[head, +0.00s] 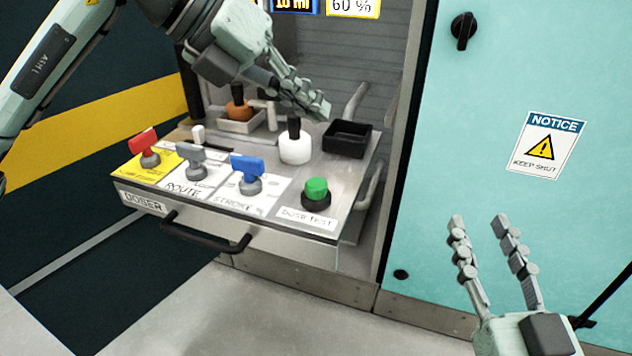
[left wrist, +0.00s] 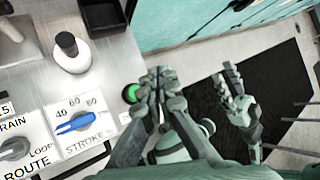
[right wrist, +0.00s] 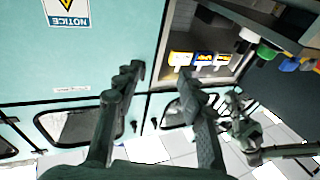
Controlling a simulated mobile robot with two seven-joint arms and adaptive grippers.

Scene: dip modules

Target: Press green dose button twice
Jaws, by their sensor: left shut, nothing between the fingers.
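The green dose button (head: 316,190) sits in a dark collar at the front right of the doser panel (head: 345,185), above a label reading DOSE TEST. It shows partly behind the fingers in the left wrist view (left wrist: 131,93). My left gripper (head: 318,108) is shut and empty, above the panel's back right part, apart from the button in the head view. In the left wrist view its fingertips (left wrist: 160,74) appear beside the button. My right gripper (head: 478,222) is open and empty in front of the teal door, well right of the panel.
Red (head: 144,140), grey (head: 190,155) and blue (head: 247,168) handles line the panel left of the button. A white bottle (head: 295,148) and a black tray (head: 346,139) stand behind it. A dark drawer handle (head: 205,238) juts out in front. A teal door (head: 470,120) bounds the right.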

